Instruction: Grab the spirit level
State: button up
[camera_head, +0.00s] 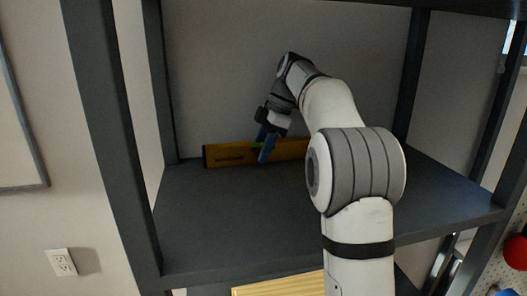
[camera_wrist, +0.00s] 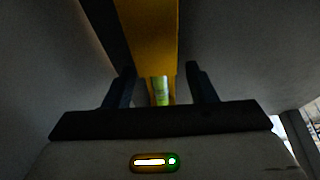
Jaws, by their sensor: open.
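The spirit level (camera_head: 228,156) is a long yellow bar with a dark end cap. It lies along the back of a dark grey shelf in the head view, its right part hidden behind my arm. My gripper (camera_head: 266,146) is at the level's middle, its blue fingers pointing down. In the wrist view the yellow level (camera_wrist: 152,35) runs up the picture between the two fingers of my gripper (camera_wrist: 163,85). A green vial (camera_wrist: 160,90) shows between them. The fingers are apart, with a gap visible on each side of the level.
The dark shelf (camera_head: 240,215) is clear in front of the level. Dark uprights (camera_head: 110,130) stand at the sides, and a back panel (camera_head: 215,70) stands close behind the level. A shelf edge runs overhead. A red round object (camera_head: 516,252) is outside at the right.

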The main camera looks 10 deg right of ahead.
grip_shut()
dwell(0.4)
jog(key=shift+r, duration=0.1)
